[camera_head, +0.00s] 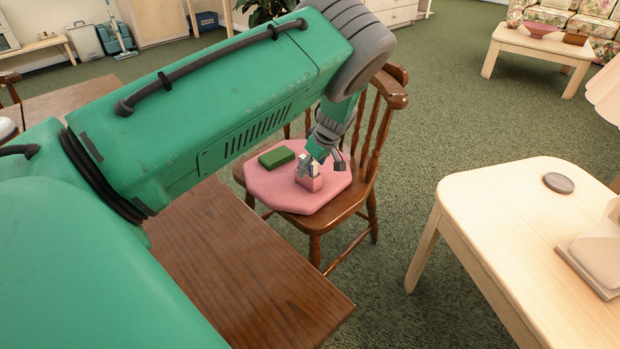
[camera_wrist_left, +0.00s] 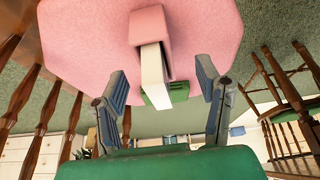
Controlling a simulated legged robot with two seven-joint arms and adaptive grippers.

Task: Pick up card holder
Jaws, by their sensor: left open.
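The card holder (camera_head: 309,184) is a small pink box with white cards standing in it. It is on a pink cushion (camera_head: 262,187) on a wooden chair. My left gripper (camera_head: 321,166) is over the holder, pointing down. In the left wrist view my left gripper (camera_wrist_left: 161,72) is open, and the card holder (camera_wrist_left: 150,24) shows ahead with its white cards reaching between the spread fingers. I cannot tell from these views whether a finger touches it. My right gripper is not in view.
A green box (camera_head: 276,157) lies on the cushion left of the holder. The chair's backrest (camera_head: 378,125) rises close to my left gripper. A dark wooden table (camera_head: 235,265) is in front, and a pale table (camera_head: 500,235) with a grey disc (camera_head: 559,183) is at right.

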